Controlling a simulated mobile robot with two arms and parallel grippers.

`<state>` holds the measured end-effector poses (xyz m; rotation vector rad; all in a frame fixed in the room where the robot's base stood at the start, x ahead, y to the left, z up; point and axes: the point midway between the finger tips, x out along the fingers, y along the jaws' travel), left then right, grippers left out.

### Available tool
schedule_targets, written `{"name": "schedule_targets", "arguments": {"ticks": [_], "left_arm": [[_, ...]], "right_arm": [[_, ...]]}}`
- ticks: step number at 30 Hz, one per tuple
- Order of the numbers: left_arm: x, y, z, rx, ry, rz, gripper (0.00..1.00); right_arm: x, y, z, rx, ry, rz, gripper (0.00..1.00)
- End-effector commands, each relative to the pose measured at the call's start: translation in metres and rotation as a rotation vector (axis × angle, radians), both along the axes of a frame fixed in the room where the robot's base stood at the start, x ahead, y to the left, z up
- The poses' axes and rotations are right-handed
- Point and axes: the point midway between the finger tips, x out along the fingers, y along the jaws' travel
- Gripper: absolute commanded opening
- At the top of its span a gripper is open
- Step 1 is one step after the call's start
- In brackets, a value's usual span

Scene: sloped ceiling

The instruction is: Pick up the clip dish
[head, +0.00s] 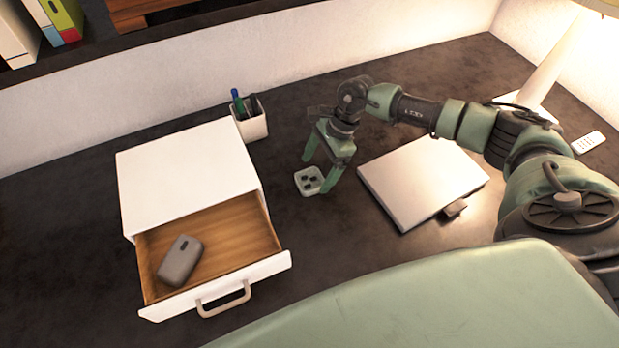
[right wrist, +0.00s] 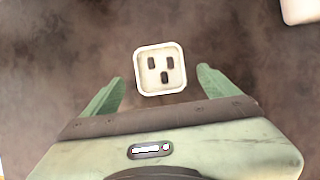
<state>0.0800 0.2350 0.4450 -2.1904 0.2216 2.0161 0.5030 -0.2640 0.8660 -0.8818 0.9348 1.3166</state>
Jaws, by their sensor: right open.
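The clip dish (head: 309,181) is a small, pale, rounded-square dish with a few dark clips in it, on the dark desk between the drawer unit and the laptop. In the right wrist view the dish (right wrist: 160,69) lies just beyond and between the fingertips. My right gripper (head: 320,174) is open above the dish, pointing down, with its fingers apart. In the right wrist view the right gripper's green fingers (right wrist: 159,80) show no contact with the dish. My left gripper is not in view.
A white drawer unit (head: 184,170) stands at left, its drawer open with a grey device (head: 180,261) inside. A pen cup (head: 250,120) stands behind it. A closed silver laptop (head: 418,180) lies right of the dish. A lamp (head: 552,70) and remote (head: 588,142) are at far right.

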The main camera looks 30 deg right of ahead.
Motion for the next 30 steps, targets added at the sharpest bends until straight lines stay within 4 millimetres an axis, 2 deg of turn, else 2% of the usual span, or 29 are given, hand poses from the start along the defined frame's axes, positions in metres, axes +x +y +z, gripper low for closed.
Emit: {"name": "schedule_targets", "arguments": {"ticks": [1,2,6,14,17,22,30], "left_arm": [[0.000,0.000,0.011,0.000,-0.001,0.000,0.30],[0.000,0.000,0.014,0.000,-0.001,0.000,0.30],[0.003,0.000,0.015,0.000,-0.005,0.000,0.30],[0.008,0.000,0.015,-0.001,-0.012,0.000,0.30],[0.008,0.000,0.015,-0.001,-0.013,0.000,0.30],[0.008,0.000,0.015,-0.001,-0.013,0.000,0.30],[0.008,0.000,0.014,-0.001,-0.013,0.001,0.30]], "right_arm": [[-0.002,0.007,-0.002,0.002,0.005,0.001,0.89],[-0.002,0.010,-0.005,0.002,0.004,0.002,0.89],[-0.001,0.015,-0.024,0.001,0.002,0.000,0.89],[0.000,0.016,-0.029,0.001,0.000,0.000,0.89],[0.000,0.016,-0.029,0.001,0.000,0.000,0.67],[0.000,0.015,-0.028,0.001,0.000,0.000,0.20],[0.000,0.015,-0.027,0.001,-0.001,0.000,0.19]]}}
